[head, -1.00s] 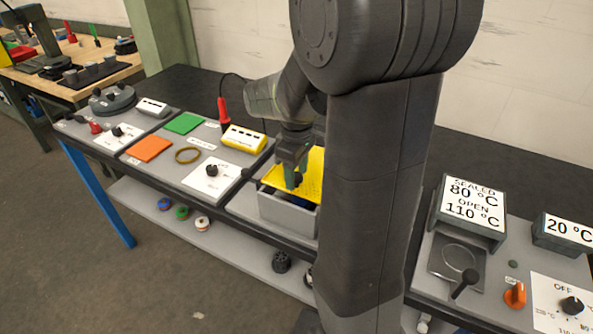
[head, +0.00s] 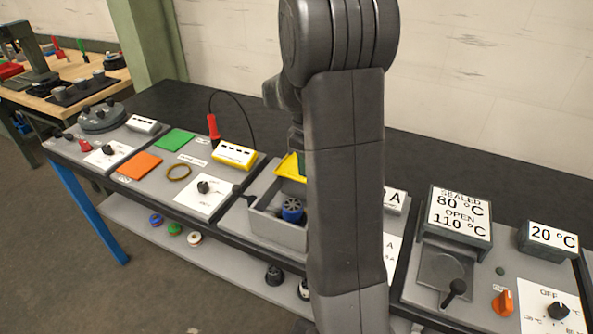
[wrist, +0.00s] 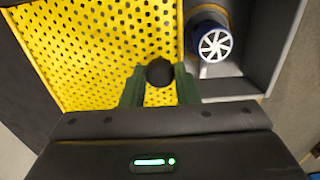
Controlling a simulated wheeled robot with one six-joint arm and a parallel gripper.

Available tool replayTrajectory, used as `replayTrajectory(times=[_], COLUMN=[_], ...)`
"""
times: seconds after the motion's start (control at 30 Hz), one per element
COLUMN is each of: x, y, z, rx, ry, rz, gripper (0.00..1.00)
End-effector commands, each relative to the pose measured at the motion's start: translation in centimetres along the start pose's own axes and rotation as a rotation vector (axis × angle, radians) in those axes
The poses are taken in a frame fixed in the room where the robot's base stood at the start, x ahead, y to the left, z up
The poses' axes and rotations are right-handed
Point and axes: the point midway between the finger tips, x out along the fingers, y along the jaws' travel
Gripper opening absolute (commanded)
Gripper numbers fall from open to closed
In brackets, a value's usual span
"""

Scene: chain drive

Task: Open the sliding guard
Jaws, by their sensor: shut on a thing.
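The sliding guard is a yellow perforated plate (head: 289,166) at the back of a grey open-topped box (head: 277,231) in the head view. My arm hides most of it there. In the wrist view the guard (wrist: 95,50) fills the left and middle. My gripper (wrist: 160,84) is shut on the guard's black round knob (wrist: 160,70), with a green finger on each side. Part of the box is uncovered, and a blue wheel (head: 292,210) shows inside it. In the wrist view the wheel (wrist: 213,44) has white spokes and lies just beyond the guard's edge.
A yellow meter (head: 234,154), a dial panel (head: 203,193) and green and orange pads stand left of the box. A heater unit with a "SEALED 80 °C, OPEN 110 °C" sign (head: 459,213) stands to the right. The dark bench top (head: 400,160) behind is clear.

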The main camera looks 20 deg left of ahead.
Motion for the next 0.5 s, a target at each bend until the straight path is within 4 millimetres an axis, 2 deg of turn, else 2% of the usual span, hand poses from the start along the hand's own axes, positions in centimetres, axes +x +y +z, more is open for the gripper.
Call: replayTrajectory(times=[0.1, 0.4, 0.43, 0.5], x=[-0.12, -0.05, -0.05, -0.05], y=[0.94, 1.03, 1.02, 1.01], z=[-0.04, -0.05, -0.05, -0.05], rx=[-0.001, -0.002, -0.002, -0.002], ry=[0.002, 0.002, 0.002, 0.002], rz=[0.002, 0.003, 0.003, 0.003], gripper=[0.0, 0.0, 0.29, 0.43])
